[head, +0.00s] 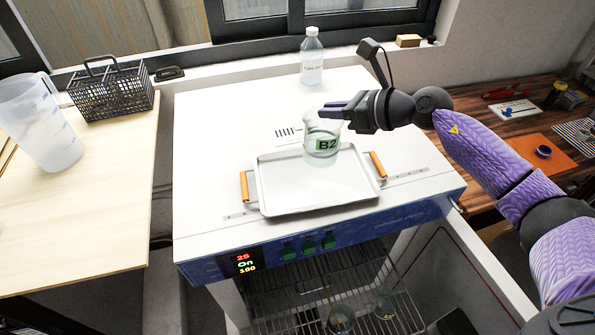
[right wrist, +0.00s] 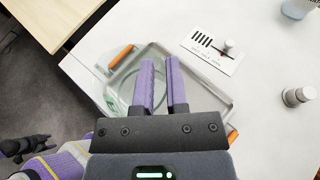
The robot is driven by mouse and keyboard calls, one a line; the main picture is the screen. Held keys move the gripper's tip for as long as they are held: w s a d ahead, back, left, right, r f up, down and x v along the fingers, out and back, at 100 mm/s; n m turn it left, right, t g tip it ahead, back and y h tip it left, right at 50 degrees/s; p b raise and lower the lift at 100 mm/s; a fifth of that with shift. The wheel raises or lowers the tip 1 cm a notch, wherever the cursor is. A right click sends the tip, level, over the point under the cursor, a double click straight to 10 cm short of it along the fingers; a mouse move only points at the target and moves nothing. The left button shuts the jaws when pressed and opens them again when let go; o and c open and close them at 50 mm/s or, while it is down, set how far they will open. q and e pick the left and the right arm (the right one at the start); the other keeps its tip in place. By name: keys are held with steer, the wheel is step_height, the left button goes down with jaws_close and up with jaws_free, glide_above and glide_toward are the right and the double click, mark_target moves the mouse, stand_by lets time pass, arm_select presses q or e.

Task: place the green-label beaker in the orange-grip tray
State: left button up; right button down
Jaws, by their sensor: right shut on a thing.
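The green-label beaker (head: 322,143), clear glass marked B2, is upright at the back part of the orange-grip tray (head: 290,205). I cannot tell whether its base touches the tray. The tray is a shallow pale tray with an orange grip at each side, lying on the white oven top; it also shows in the right wrist view (right wrist: 215,93).
A capped bottle (head: 312,58) stands behind on the oven top (head: 215,135). A wire basket (head: 110,92) and a plastic jug (head: 38,125) stand on the left table. The oven's front is open below, with glassware on its rack (head: 290,300). The oven top left of the tray is clear.

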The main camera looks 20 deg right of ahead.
mark_target(327, 149)
step_height(327, 149, down, 10)
steer(key=b, duration=0.2)
steer(key=shift+w+a+f+b, duration=0.1)
steer(key=shift+a+b, duration=0.05)
steer(key=shift+b, duration=0.25)
steer(key=shift+f, duration=0.15)
steer(key=c, duration=0.6)
jaws_free()
steer(key=shift+c, duration=0.2)
steer(key=shift+r, duration=0.35)
steer(key=p+v, duration=0.1)
steer(key=v, duration=1.1)
steer(key=shift+f, duration=0.15)
